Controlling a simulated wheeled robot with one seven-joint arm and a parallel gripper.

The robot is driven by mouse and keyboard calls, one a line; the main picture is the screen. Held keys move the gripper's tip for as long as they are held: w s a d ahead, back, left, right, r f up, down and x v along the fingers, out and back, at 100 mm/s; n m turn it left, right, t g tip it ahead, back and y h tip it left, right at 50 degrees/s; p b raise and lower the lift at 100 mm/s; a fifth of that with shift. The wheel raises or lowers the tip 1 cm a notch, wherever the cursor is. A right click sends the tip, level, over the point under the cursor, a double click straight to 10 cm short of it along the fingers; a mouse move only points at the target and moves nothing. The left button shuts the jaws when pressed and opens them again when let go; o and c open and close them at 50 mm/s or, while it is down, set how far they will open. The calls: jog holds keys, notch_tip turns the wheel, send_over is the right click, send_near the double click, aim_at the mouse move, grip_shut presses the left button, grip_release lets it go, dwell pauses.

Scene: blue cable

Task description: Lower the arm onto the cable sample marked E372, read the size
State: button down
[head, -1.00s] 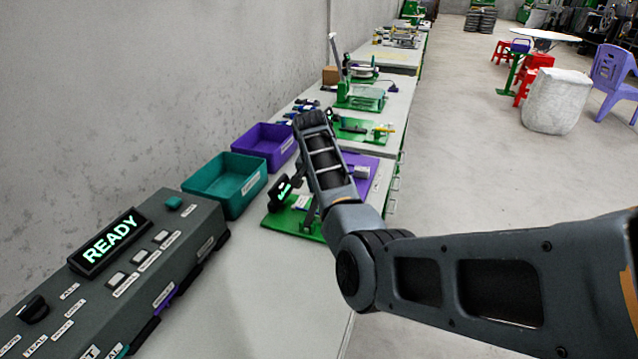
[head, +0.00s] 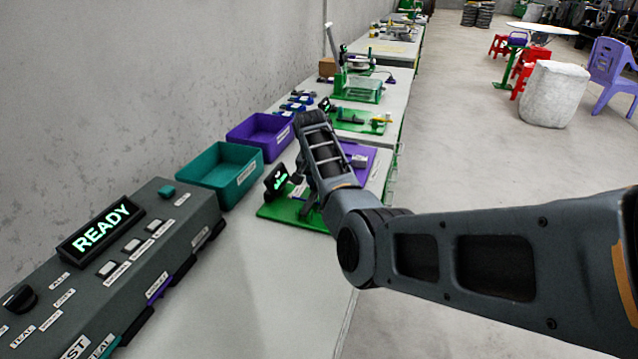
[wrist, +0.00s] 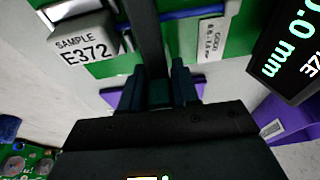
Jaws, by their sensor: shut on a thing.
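My gripper (wrist: 158,90) is shut on the end of a dark upright bar (wrist: 144,35), the gauge's arm, in the wrist view. The bar crosses in front of a blue cable (wrist: 185,16) over a green base (wrist: 115,66); I cannot tell whether it touches the cable. A grey block marked SAMPLE E372 (wrist: 85,45) is at the upper left. A black display (wrist: 290,55), cut off at the right, shows "0.0 mm" and part of "SIZE". In the head view the display (head: 277,180) stands on the green base (head: 275,211), and my arm hides the gripper.
A grey console (head: 150,245) with a READY screen stands at the front left. A teal bin (head: 222,170) and a purple bin (head: 260,140) are along the wall. A white tag marked GOOD (wrist: 211,38) is beside the cable. More green fixtures stand farther along the bench.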

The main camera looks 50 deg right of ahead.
jog(key=shift+s+a+f, duration=0.1)
jog(key=shift+a+f, duration=0.15)
jog(key=shift+f, duration=0.05)
jog(key=c, duration=1.2)
grip_release()
jog(key=shift+c, duration=0.2)
jog(key=o, duration=0.3)
jog(key=shift+r, duration=0.1)
jog(key=shift+d, duration=0.1)
jog(key=shift+r, duration=0.55)
jog(key=v, duration=0.6)
jog(key=shift+a+r, duration=0.2)
jog(key=shift+r, duration=0.15)
